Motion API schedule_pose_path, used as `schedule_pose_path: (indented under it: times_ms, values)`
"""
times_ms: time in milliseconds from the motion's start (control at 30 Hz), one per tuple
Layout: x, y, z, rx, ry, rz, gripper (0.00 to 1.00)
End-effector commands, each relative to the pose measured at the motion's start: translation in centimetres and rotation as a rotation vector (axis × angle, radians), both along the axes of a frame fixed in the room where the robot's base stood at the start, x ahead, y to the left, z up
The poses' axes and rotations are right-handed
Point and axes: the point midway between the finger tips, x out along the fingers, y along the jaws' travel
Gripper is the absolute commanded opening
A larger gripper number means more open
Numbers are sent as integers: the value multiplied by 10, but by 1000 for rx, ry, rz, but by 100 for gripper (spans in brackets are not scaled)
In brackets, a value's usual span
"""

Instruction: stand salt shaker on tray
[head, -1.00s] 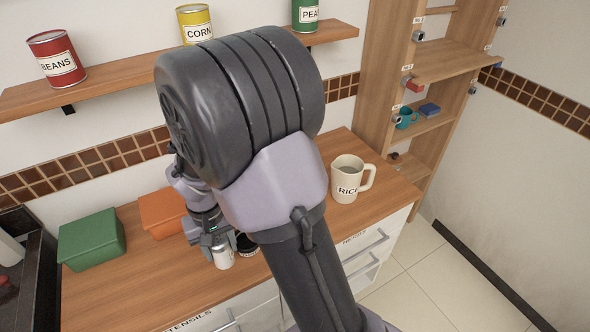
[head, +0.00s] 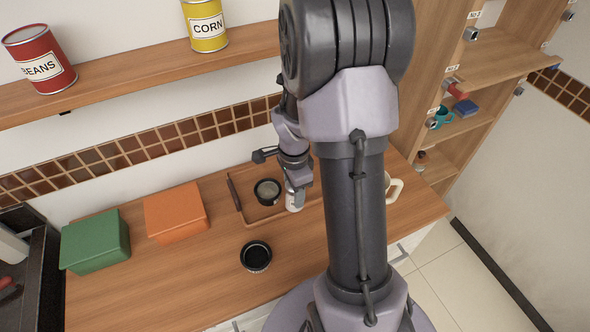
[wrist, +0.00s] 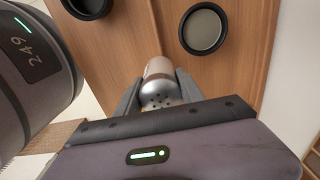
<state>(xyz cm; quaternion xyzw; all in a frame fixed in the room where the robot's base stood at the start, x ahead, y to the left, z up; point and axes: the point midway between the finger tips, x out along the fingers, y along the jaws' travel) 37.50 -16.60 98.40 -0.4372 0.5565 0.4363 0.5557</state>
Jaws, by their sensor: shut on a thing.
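The salt shaker (head: 294,199) is a small white cylinder; in the wrist view its silver, holed cap (wrist: 158,94) faces the camera. My gripper (wrist: 157,86) is shut on it, with a finger on either side. The brown wooden tray (head: 234,193) lies at the back of the counter, partly hidden by my arm.
Another black dish (head: 256,257) stands on the counter in front of the tray. An orange box (head: 175,212) and a green box (head: 95,242) stand to the left. A cream mug (head: 394,188) is mostly hidden behind my arm. The front left counter is clear.

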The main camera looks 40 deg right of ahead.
Motion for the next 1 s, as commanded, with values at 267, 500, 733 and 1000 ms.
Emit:
schedule_pose_path:
  times_ms: [267, 500, 733, 1000]
  values:
    - [50, -77, -10, 0, -1, -1, 0]
    - [66, -103, -15, 0, 0, 1, 0]
    - [65, -101, -48, 1, 0, 2, 0]
    - [65, -101, -51, 0, 0, 2, 0]
